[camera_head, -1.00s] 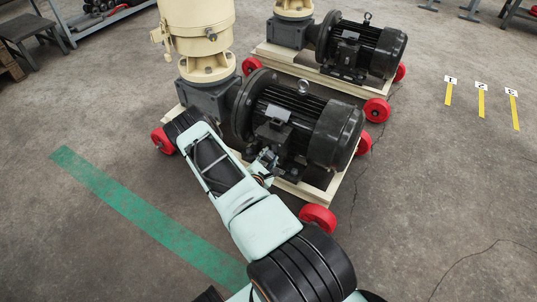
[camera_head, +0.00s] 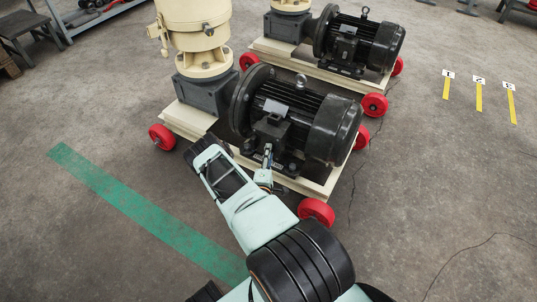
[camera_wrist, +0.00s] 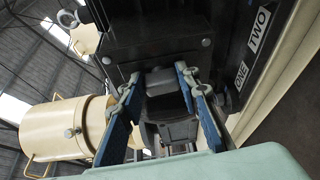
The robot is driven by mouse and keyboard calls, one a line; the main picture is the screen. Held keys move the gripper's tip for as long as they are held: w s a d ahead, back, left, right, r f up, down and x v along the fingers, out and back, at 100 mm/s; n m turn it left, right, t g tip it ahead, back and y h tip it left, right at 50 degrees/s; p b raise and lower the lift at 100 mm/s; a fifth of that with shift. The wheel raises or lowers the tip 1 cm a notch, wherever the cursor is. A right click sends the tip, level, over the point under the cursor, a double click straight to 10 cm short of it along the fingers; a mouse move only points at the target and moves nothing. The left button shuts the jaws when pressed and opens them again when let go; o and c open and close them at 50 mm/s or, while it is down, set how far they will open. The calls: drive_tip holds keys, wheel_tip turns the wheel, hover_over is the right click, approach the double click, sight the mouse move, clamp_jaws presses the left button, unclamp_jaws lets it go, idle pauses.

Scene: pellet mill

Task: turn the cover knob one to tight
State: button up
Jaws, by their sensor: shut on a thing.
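My gripper (camera_wrist: 160,82) shows in the wrist view with a blue-padded finger on each side of a dark grey block (camera_wrist: 168,80), which I take for cover knob one. The fingers stand apart by about its width and are shut on it. Its exact turn cannot be told. A black plate (camera_wrist: 268,28) to the right carries white labels "ONE" and "TWO". In the head view my gripper (camera_head: 266,160) is at the near side of the black motor's terminal box (camera_head: 271,130); the knob is too small to tell there.
The motor (camera_head: 310,115) sits on a cream cart (camera_head: 312,188) with red wheels (camera_head: 317,212). The cream mill body (camera_head: 195,35) stands at its left. A second motor (camera_head: 360,45) on a cart is behind. Floor is free at right, with numbered yellow strips (camera_head: 479,97).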

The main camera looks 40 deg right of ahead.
drive_tip(key=shift+f+m, duration=0.1)
drive_tip(key=shift+m, duration=0.4)
drive_tip(key=o, duration=1.2)
drive_tip(key=shift+c, duration=0.2)
